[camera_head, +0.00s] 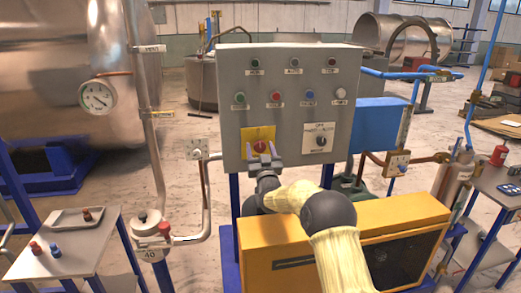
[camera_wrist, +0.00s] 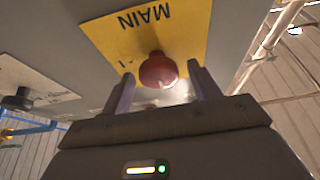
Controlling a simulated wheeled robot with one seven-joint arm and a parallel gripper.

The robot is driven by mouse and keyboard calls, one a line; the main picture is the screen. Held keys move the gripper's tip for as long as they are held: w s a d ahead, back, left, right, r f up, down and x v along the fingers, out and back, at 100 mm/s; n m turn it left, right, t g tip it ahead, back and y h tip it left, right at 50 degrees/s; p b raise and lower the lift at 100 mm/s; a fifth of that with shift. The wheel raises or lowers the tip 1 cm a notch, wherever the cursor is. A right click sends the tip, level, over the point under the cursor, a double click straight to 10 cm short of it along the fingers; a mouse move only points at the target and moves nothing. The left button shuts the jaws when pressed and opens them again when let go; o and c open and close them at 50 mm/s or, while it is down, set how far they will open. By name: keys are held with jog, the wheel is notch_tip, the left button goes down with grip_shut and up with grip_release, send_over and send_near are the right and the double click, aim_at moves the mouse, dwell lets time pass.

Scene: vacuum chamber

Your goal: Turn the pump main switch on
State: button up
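The pump main switch is a red rotary knob (camera_head: 260,147) on a yellow plate (camera_head: 248,138) at the lower left of the grey control panel (camera_head: 240,90). In the wrist view the red knob (camera_wrist: 158,70) stands out from the yellow plate marked MAIN (camera_wrist: 150,32). My gripper (camera_head: 264,160) is in front of the knob, just below it in the head view. Its two fingers (camera_wrist: 160,88) are apart, one on each side of the knob. I cannot tell whether they touch it.
A black selector knob (camera_head: 321,141) on a white plate is to the right, and it also shows in the wrist view (camera_wrist: 18,100). Several push buttons (camera_head: 277,96) sit above. A yellow housing (camera_head: 270,250) stands below the panel, and a small table (camera_head: 65,262) stands at left.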

jog(key=c, duration=0.8)
jog(key=shift+c, duration=0.2)
